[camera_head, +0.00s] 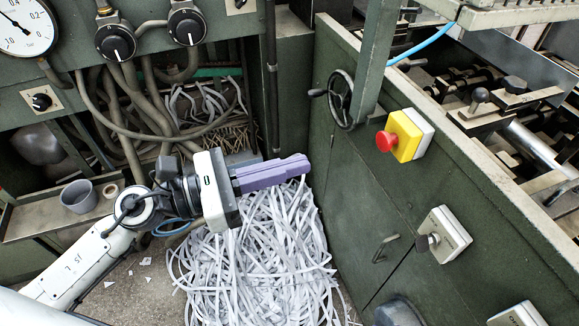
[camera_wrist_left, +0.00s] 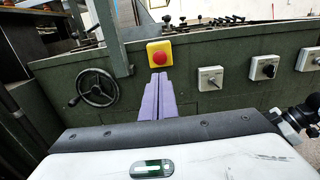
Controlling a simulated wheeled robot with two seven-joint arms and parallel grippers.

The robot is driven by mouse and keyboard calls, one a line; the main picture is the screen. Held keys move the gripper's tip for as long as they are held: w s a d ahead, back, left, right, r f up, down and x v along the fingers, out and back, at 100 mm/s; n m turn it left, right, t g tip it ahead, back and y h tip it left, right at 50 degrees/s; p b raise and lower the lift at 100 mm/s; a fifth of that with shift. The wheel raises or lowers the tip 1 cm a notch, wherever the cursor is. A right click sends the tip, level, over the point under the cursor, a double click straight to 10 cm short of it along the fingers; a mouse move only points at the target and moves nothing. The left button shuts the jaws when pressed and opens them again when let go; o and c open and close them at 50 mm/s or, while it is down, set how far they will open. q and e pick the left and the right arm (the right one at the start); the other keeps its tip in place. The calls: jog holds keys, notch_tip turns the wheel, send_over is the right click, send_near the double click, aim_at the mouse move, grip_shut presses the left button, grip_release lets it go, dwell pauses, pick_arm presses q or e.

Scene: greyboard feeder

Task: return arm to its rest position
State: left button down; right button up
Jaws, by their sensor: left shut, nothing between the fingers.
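My left arm (camera_head: 85,262) comes in from the lower left in the head view. Its left gripper (camera_head: 302,165) has purple fingers that are shut and empty, pointing right toward the green machine panel. It hangs above a heap of shredded paper strips (camera_head: 265,262). In the left wrist view the purple fingers (camera_wrist_left: 158,82) lie together, with their tips just below the red emergency button (camera_wrist_left: 158,58) on its yellow box. The head view shows the red button (camera_head: 385,141) to the right of the fingertips, apart from them. My right gripper is not in view.
The green machine side (camera_head: 420,215) stands on the right, with a handwheel (camera_head: 341,99) and a key switch (camera_head: 442,236). A grey cup (camera_head: 79,196) stands on a ledge at left. Cables and hoses (camera_head: 130,130) hang behind the arm. Paper strips cover the floor below.

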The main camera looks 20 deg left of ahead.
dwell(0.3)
pick_arm(q)
jog(key=a+f+n+t+y, duration=0.4)
jog(key=f+n, duration=0.3)
jog(key=n, duration=0.8)
jog(key=a+f+n+t+y, duration=0.1)
jog(key=a+f+n+y, duration=0.5)
jog(key=n, duration=0.9)
jog(key=s+d+f+n+g+y, duration=0.1)
jog(key=s+f+n+g, duration=0.2)
jog(key=s+f+n, duration=0.4)
jog(key=s+d+f+n+g+y, duration=0.1)
jog(key=s+d+f+n+g, duration=0.1)
jog(key=s+f+n, duration=0.5)
notch_tip(320, 180, down, 6)
jog(key=shift+d+r+n+g, duration=0.25)
jog(key=shift+n+g, duration=0.25)
jog(key=shift+g, duration=0.4)
jog(key=shift+s, duration=0.1)
